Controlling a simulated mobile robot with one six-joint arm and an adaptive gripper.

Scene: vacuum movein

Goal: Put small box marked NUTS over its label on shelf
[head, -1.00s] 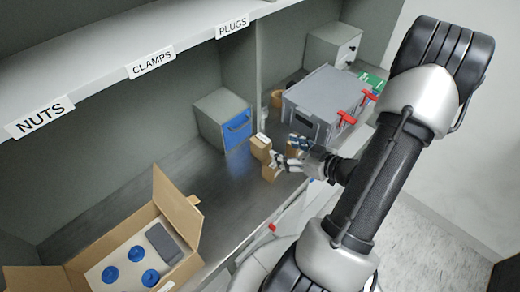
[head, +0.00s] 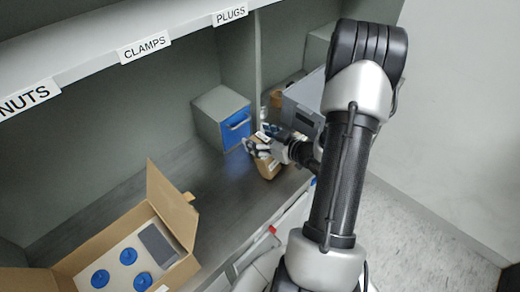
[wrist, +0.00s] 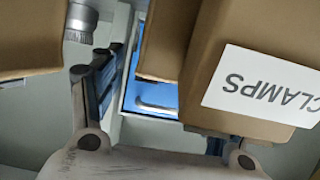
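In the head view my gripper (head: 258,142) is at small brown boxes (head: 267,168) on the counter, beside the blue-fronted drawer unit. In the wrist view my gripper (wrist: 165,95) has its fingers spread apart. The box at right (wrist: 240,50) has a white label reading CLAMPS, upside down, and covers much of the right finger. A second brown box (wrist: 165,40) is at the top middle, and a third (wrist: 35,35) at the left. No readable NUTS marking shows on any box. The NUTS label (head: 30,98) is on the shelf edge at far left.
The shelf edge also carries CLAMPS (head: 145,47) and PLUGS (head: 230,14) labels. The drawer unit (head: 222,117) stands behind my gripper, and a grey case (head: 303,103) to its right. An open carton (head: 180,215) is at front left. The counter between is clear.

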